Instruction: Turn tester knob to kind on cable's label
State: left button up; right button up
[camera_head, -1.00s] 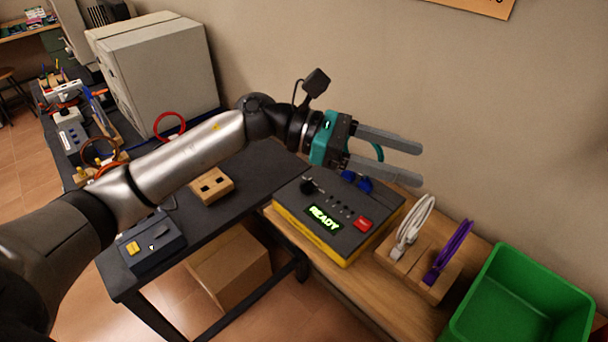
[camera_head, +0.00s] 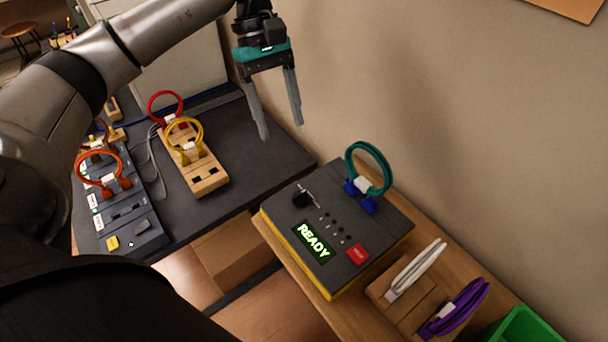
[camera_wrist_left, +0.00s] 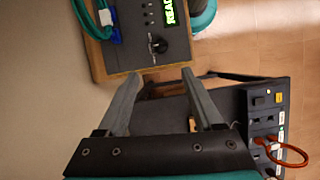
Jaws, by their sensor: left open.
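The tester (camera_head: 340,267) is a dark box with a yellow base, lit READY on its screen (camera_head: 313,242). Its black knob (camera_head: 301,198) sits at the upper left of its top; in the left wrist view the knob (camera_wrist_left: 158,45) is just ahead of the fingertips. A green cable (camera_head: 371,150) loops up from blue plugs at the tester's back edge. Its white label (camera_head: 361,185) is too small to read. My left gripper (camera_head: 281,128) is open and empty, pointing down, behind and left of the knob, apart from it. My right gripper is not in view.
A wooden holder with white (camera_head: 416,270) and purple (camera_head: 456,308) cables stands right of the tester, beside a green bin (camera_head: 525,328). On the dark table (camera_head: 245,165), a wooden block (camera_head: 207,178) holds red and yellow cables. A switch box (camera_head: 130,225) has an orange cable.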

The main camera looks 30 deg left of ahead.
pick_arm(q)
send_near(299, 194)
jog(key=x, duration=0.7)
jog(key=shift+w+a+f, duration=0.15)
jog(key=shift+f, duration=0.85)
jog(key=shift+d, duration=0.25)
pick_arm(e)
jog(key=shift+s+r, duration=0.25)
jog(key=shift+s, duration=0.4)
pick_arm(q)
jog(key=shift+c, duration=0.3)
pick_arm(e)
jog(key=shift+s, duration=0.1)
pick_arm(q)
jog(key=shift+c, duration=0.8)
grip_shut()
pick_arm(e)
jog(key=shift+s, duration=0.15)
